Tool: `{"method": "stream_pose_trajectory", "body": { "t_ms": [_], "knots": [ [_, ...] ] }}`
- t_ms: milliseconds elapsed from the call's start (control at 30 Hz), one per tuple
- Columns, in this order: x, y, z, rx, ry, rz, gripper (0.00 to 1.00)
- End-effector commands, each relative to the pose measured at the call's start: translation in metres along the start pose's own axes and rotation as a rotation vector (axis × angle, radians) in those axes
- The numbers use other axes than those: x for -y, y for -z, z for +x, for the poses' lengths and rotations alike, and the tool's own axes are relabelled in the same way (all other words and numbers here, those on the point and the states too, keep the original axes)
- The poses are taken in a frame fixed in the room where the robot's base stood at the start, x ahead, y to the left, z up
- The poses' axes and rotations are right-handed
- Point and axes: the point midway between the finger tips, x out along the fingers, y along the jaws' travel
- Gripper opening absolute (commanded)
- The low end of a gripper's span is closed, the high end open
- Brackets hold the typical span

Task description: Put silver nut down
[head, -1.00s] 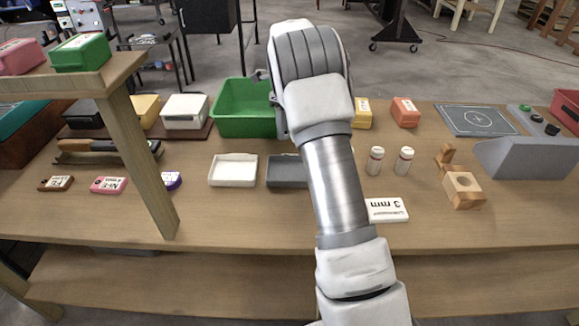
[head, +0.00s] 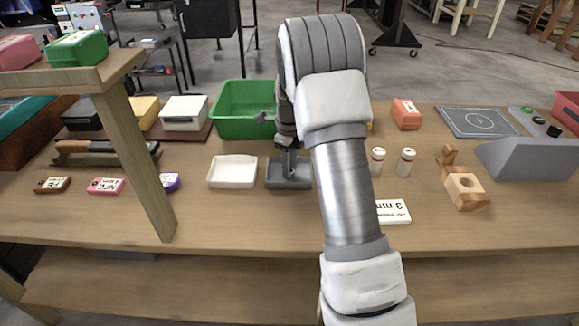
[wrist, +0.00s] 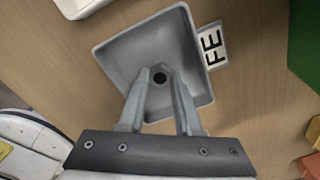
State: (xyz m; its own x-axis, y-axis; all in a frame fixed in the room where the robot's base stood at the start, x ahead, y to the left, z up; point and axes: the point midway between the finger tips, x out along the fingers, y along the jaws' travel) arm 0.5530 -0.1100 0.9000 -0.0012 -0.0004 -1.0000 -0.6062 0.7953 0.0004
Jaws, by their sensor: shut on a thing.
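My gripper (head: 289,170) points down over the small grey tray (head: 274,186) in the head view. In the wrist view the fingers (wrist: 160,80) reach inside the outline of the grey tray (wrist: 118,55). The silver nut (wrist: 160,78) shows between the fingertips as a small dark round hole; its silver edge blends with the grey tray behind it. My gripper is shut on the nut. I cannot tell whether the nut touches the tray floor. The nut is not discernible in the head view.
A white tray (head: 233,171) stands just left of the grey tray. A green bin (head: 241,126) stands behind. A label reading FE (wrist: 212,46) lies beside the grey tray. Two small bottles (head: 377,160) and a white 3 mm block (head: 393,212) are to the right.

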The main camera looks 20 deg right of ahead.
Motion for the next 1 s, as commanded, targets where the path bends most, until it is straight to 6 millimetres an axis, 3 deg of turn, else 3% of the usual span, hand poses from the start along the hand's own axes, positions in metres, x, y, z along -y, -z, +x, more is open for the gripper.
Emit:
{"method": "stream_pose_trajectory", "body": {
  "t_ms": [333,367,500,800,1000],
  "knots": [
    [0.000,-0.001,0.004,0.001,0.000,0.001,0.00],
    [0.000,-0.001,0.003,0.001,0.000,0.001,0.38],
    [0.000,0.000,0.002,0.001,0.000,0.001,0.62],
    [0.000,0.000,0.001,0.001,0.001,0.001,0.62],
    [0.001,-0.001,-0.023,0.004,0.004,0.000,0.62]
  ]
}}
